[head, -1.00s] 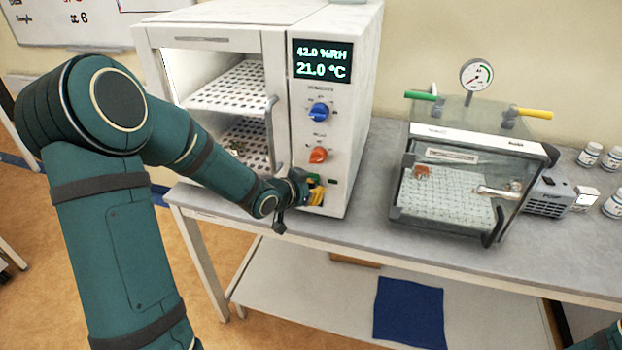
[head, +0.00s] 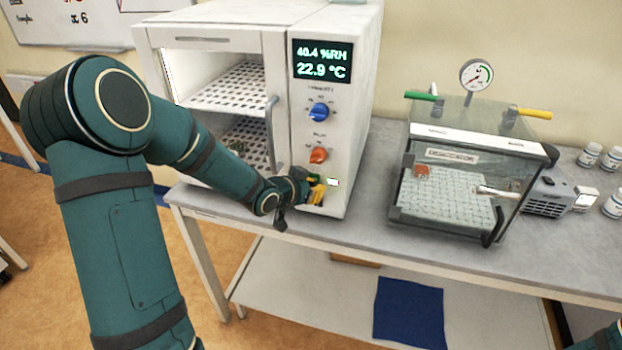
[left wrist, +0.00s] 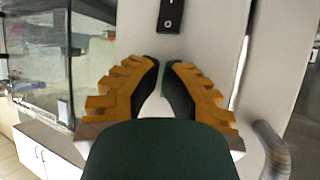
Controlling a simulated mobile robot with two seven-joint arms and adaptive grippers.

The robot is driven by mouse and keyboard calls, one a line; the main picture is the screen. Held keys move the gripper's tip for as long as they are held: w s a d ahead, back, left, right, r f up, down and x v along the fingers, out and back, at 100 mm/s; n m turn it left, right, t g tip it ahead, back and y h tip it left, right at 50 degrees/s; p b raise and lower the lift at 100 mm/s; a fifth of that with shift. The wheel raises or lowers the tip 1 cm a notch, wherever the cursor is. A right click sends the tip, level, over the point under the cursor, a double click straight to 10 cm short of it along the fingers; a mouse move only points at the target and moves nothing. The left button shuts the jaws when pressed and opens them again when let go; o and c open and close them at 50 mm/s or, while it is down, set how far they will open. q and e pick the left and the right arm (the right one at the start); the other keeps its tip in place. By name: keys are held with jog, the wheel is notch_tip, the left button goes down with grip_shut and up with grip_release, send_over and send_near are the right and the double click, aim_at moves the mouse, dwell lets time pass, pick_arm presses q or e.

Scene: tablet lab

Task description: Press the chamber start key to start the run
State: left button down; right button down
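The white chamber (head: 354,120) stands on the bench with its display (head: 322,61) reading 40.4 %RH and 22.9 °C. Its small lamp (head: 333,182) is lit white. My left gripper (head: 318,193) is at the lower front panel, by the green start key (head: 319,186), which it mostly hides. In the left wrist view, the yellow fingers of my left gripper (left wrist: 162,64) are shut, tips together at the panel, with nothing held. A sliver of green shows between them; contact with the key cannot be told. My right gripper is out of view.
A blue knob (head: 318,112) and an orange knob (head: 318,155) sit above the key. A black rocker switch (left wrist: 170,16) is near the fingertips. The door handle (head: 272,135) is left of the panel. A clear vacuum box (head: 470,180) stands right.

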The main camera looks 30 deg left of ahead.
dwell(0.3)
pick_arm(q)
jog(key=shift+s+d, duration=0.2)
jog(key=shift+s, duration=0.5)
jog(key=shift+s, duration=0.1)
jog(key=shift+s+d+b, duration=0.2)
jog(key=shift+s, duration=0.6)
jog(key=shift+s+d+b, duration=0.15)
jog(key=shift+s+b, duration=0.05)
jog(key=shift+s, duration=0.55)
jog(key=shift+s+d+b, duration=0.2)
jog(key=shift+s, duration=0.6)
